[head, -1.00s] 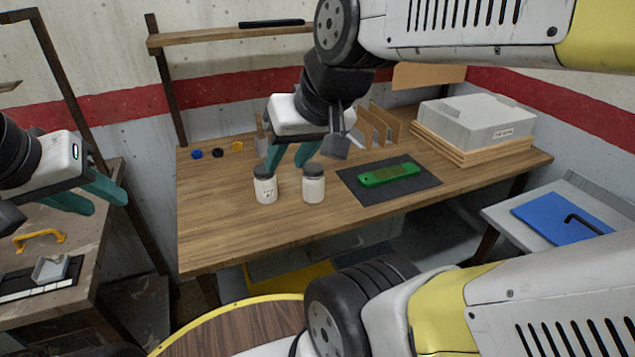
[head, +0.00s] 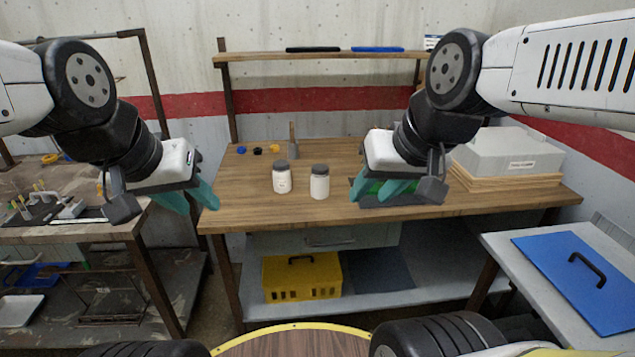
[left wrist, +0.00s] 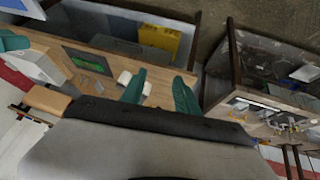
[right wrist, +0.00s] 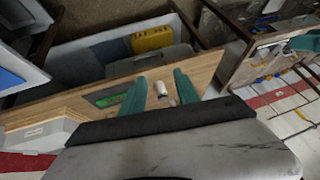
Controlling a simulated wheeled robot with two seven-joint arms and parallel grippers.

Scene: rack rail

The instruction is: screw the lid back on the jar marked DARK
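Two white jars with grey tops stand upright side by side on the wooden workbench (head: 255,206): a left jar (head: 282,181) and a right jar (head: 320,186). The left one carries small dark marking, but I cannot read which is DARK. I cannot tell whether either top is a seated lid. My left gripper (head: 212,200) is open and empty, in the air left of the jars. My right gripper (head: 382,190) is open and empty, right of the jars, in front of a green board.
A grey case (head: 500,150) on wooden boards stands at the bench's right end. Small blue, black and yellow pieces (head: 258,150) lie at the back left. A yellow crate (head: 301,277) sits on the lower shelf. A side table with a blue panel (head: 580,275) is at right.

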